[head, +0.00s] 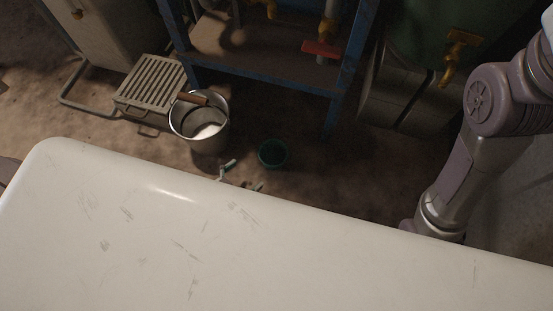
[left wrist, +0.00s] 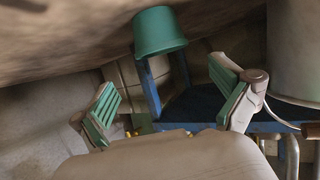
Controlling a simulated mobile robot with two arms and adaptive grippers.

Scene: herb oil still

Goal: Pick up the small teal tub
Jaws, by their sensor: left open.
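The small teal tub (head: 272,153) stands upright on the floor in the head view, right of the metal bucket. In the left wrist view, where the floor is at the top, the tub (left wrist: 160,32) hangs upside down in the picture, beyond the fingertips. My left gripper (head: 242,178) shows only as two fingers at the edge of a white surface, just left of and nearer than the tub. In the left wrist view the gripper (left wrist: 166,92) is open, with nothing between its green-padded fingers. My right arm shows at the right of the head view; its gripper is hidden.
A metal bucket (head: 195,140) with a wooden grip stands left of the tub, by a slatted grate (head: 152,84). A blue-framed stand (head: 265,68) is behind. A white scratched surface (head: 130,235) fills the front and hides most of my left arm.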

